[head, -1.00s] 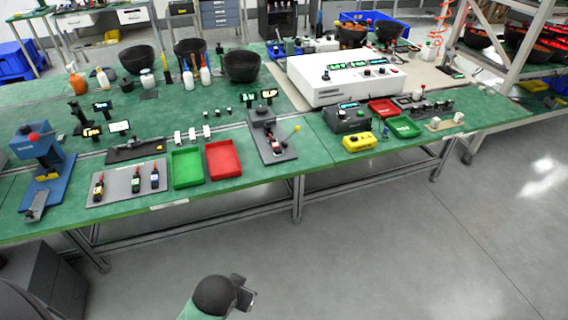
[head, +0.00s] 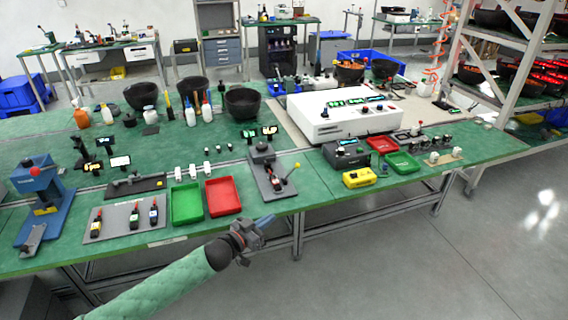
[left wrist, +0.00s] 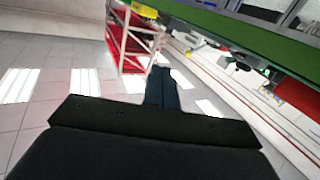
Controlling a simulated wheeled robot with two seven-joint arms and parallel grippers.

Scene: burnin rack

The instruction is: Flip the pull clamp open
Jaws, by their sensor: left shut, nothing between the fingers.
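What I take for the pull clamp is a grey fixture (head: 266,182) with an upright block, standing near the table's front edge just right of the red tray. Its lever ends in a yellow ball (head: 298,165) and leans up to the right. My left gripper (head: 268,220) is in front of the table, below and apart from the fixture. Its fingers (left wrist: 161,88) are together and empty in the left wrist view. The fixture cannot be made out clearly in the wrist view. My right gripper is not in view.
The green table (head: 330,195) has its front edge close to my left gripper. A green tray (head: 187,221) and a red tray (head: 223,210) lie left of the fixture. A yellow box (head: 360,178) and a dark control box (head: 346,160) stand to its right. The floor in front is clear.

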